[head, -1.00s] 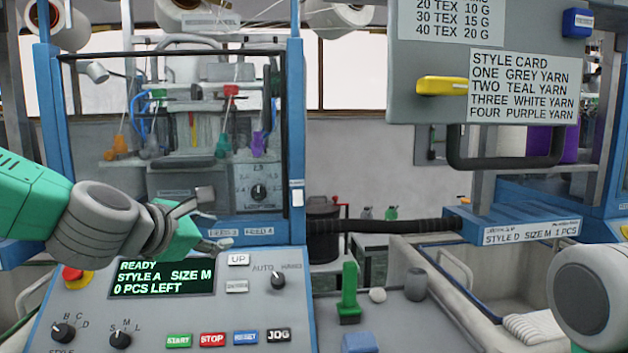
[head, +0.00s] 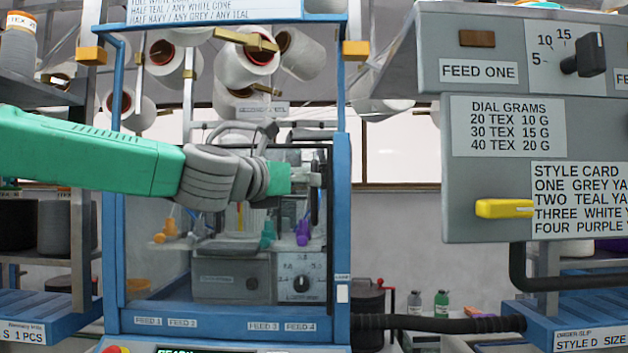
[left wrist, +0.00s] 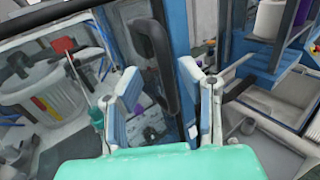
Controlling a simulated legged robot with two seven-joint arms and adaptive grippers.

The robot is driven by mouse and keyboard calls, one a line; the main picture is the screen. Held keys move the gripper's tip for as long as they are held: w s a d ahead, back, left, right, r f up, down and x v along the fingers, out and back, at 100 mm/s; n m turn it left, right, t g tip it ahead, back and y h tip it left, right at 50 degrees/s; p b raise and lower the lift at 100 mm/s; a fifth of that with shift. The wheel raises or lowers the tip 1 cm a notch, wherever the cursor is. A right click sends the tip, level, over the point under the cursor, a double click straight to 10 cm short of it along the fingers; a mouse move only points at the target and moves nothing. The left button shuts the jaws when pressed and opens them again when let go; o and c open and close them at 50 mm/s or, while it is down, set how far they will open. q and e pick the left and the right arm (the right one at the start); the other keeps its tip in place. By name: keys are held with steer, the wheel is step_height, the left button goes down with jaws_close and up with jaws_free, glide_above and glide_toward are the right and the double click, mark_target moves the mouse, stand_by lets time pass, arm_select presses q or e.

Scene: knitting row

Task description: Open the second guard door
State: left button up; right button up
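The guard door (head: 172,285) is a clear panel in the blue frame of the middle machine. It looks shut. Its upright black handle (head: 316,205) is near the right edge of the panel. My left gripper (head: 311,178) reaches across the panel to this handle, fingers pointing right and inward. In the left wrist view the fingers (left wrist: 160,92) are spread, with the black handle (left wrist: 158,62) showing between and beyond them. I cannot tell whether either finger touches it. My right gripper is not in view.
A grey panel with a yellow lever (head: 503,208) and cards hangs at the right. A black hose (head: 440,323) runs rightward from the machine. The blue frame post (head: 342,230) stands just right of the handle. Yarn cones (head: 245,62) hang above.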

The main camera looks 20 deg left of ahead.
mark_target(314, 215)
arm_select(q)
steer(key=shift+d+x, duration=0.25)
steer(key=shift+x, duration=1.65)
steer(key=shift+s, duration=0.15)
steer(key=shift+a, duration=0.1)
jaws_close()
